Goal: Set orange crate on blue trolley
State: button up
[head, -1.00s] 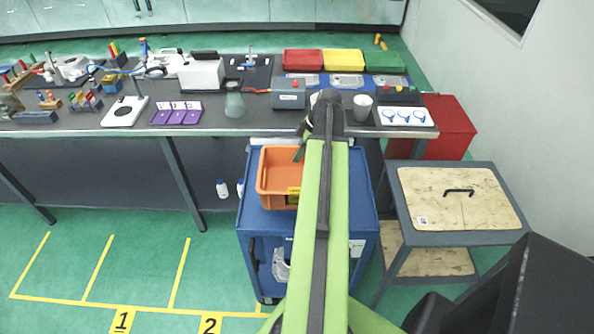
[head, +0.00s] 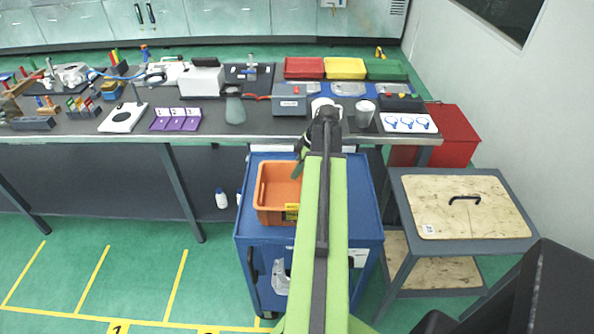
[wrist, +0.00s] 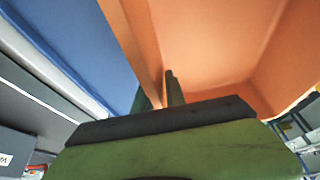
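The orange crate (head: 277,208) is over the left part of the blue trolley's top (head: 362,215) in the head view. I cannot tell whether it rests there or hangs just above. My gripper (head: 300,168) is at the crate's right side, partly hidden by my green arm, which also covers the crate's right part. In the wrist view my gripper's fingers (wrist: 160,92) stand on either side of the crate's wall (wrist: 138,38) and look shut on it. The crate's inside fills the upper right there, and the blue trolley top (wrist: 75,40) lies to the left.
A long workbench (head: 270,133) with tools and trays runs behind the trolley. A grey table with a wooden top (head: 455,215) stands close on the right. A red cabinet (head: 455,135) is behind it. Floor at left is clear.

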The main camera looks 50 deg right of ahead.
jog(key=shift+o, duration=1.1)
jog(key=shift+r, duration=0.1)
jog(key=shift+r+p, duration=0.3)
jog(key=shift+p, duration=0.05)
jog(key=p+v, duration=1)
jog(key=v, duration=0.1)
jog(key=shift+r, duration=0.2)
jog(key=shift+s+r+p, duration=0.1)
jog(key=shift+r+p, duration=0.05)
jog(key=shift+p, duration=0.25)
